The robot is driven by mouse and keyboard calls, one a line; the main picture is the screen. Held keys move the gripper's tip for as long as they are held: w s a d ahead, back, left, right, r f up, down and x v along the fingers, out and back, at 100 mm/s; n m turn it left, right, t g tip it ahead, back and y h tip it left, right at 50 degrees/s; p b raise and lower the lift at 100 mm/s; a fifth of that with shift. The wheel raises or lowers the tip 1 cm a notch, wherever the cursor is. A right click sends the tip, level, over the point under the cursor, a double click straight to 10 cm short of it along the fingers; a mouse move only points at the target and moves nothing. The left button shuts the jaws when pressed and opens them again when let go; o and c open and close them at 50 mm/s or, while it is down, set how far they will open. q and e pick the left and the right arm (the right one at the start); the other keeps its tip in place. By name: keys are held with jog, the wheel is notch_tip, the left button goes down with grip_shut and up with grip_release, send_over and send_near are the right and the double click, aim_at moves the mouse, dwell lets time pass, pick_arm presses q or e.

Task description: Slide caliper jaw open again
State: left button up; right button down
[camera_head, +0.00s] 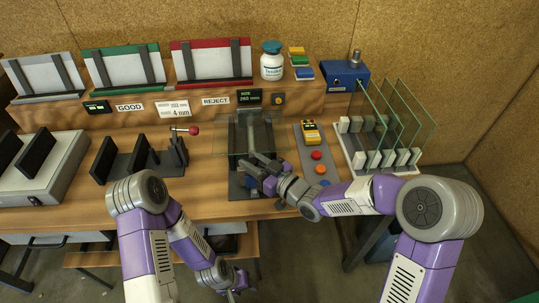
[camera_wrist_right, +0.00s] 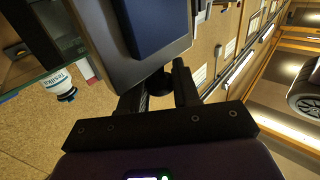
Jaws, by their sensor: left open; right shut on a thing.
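The caliper is a dark grey upright fixture (camera_head: 236,128) at the middle of the bench, with a small display (camera_head: 249,97) reading what looks like 260 mm. A clear glass pane (camera_head: 226,146) lies across it. My right gripper (camera_head: 252,172) is at the caliper's near end, shut on a part mostly hidden by the fingers, seemingly the caliper jaw. In the right wrist view, a dark round knob (camera_wrist_right: 160,84) shows between the fingers, below a grey plate (camera_wrist_right: 170,52) with a blue block. My left gripper (camera_head: 236,290) is open and empty, low in front of the bench.
A rack with glass panes (camera_head: 385,150) stands right of the caliper, beside a button panel (camera_head: 317,160). A clamp fixture with a red knob (camera_head: 193,131) stands to the left. Green and red frame trays (camera_head: 212,62) and a white bottle (camera_head: 271,66) stand on the back shelf.

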jog(key=shift+s, duration=0.3)
jog(key=c, duration=0.9)
grip_release()
jog(key=shift+o, duration=0.2)
jog(key=shift+d, duration=0.1)
jog(key=p+v, duration=0.1)
jog(key=v, duration=0.6)
jog(key=shift+s+d, duration=0.15)
jog(key=shift+d, duration=0.05)
